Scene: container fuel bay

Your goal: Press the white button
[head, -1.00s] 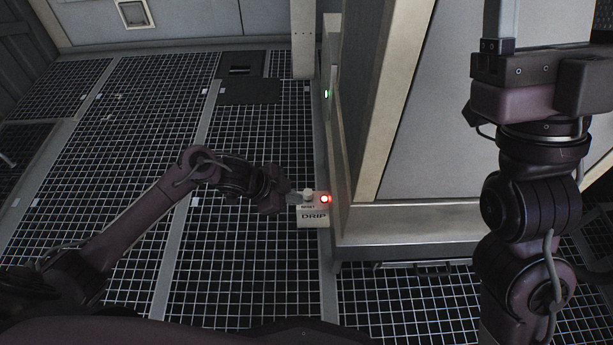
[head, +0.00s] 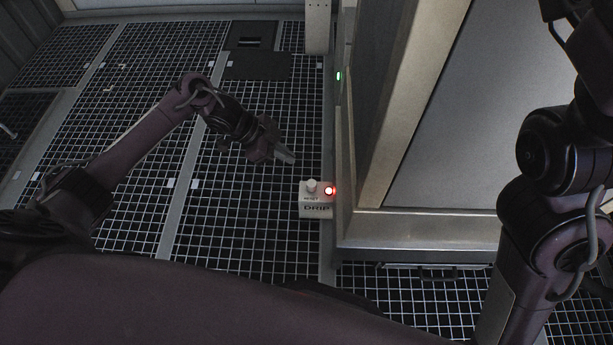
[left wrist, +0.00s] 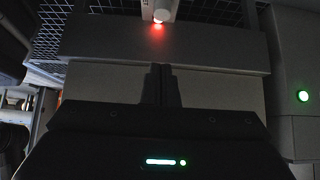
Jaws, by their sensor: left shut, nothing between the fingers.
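The white button (head: 311,187) sits on top of a small pale box (head: 318,210) marked RESET and DRIP, beside a glowing red light (head: 329,191). My left gripper (head: 288,158) is shut and empty, up and to the left of the button in the head view and apart from it.
A large pale cabinet (head: 470,130) stands just right of the box, with a ledge along its base. A green light (head: 338,76) glows on its side; a green light (left wrist: 303,96) also shows in the left wrist view. Open grid floor (head: 240,215) lies left of the box.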

